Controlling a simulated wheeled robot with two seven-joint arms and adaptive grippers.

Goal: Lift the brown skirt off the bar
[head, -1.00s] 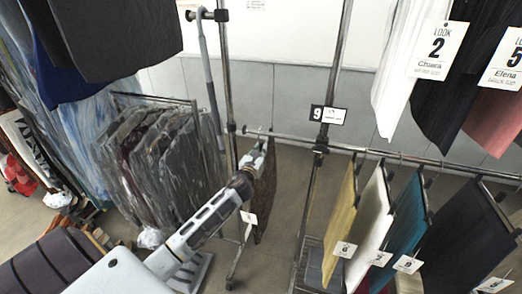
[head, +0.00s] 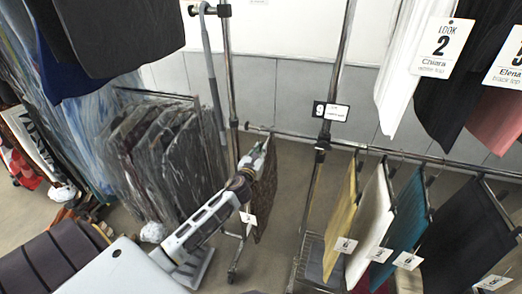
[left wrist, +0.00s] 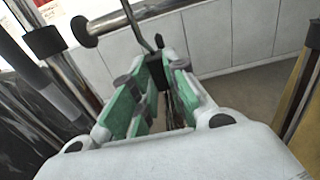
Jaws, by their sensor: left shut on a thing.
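The brown skirt (head: 266,190) hangs in the middle of the head view, at the left end of the bar (head: 290,136), with a small white tag (head: 248,218) beside its lower part. My left gripper (head: 264,150) is at the top of the skirt, just below the bar. In the left wrist view my left gripper (left wrist: 155,92) has its green-padded fingers around the dark hanger piece (left wrist: 156,72), with a thin hook rod rising from it. A narrow edge of the skirt shows between the fingers. Whether the hook touches the bar (left wrist: 135,17) is unclear. My right gripper is out of view.
Yellow (head: 343,222), white (head: 371,225), teal (head: 404,222) and black (head: 465,240) garments hang further right on the same bar. A metal post (head: 318,165) stands between them and the skirt. Plastic-covered garments (head: 165,160) hang at the left.

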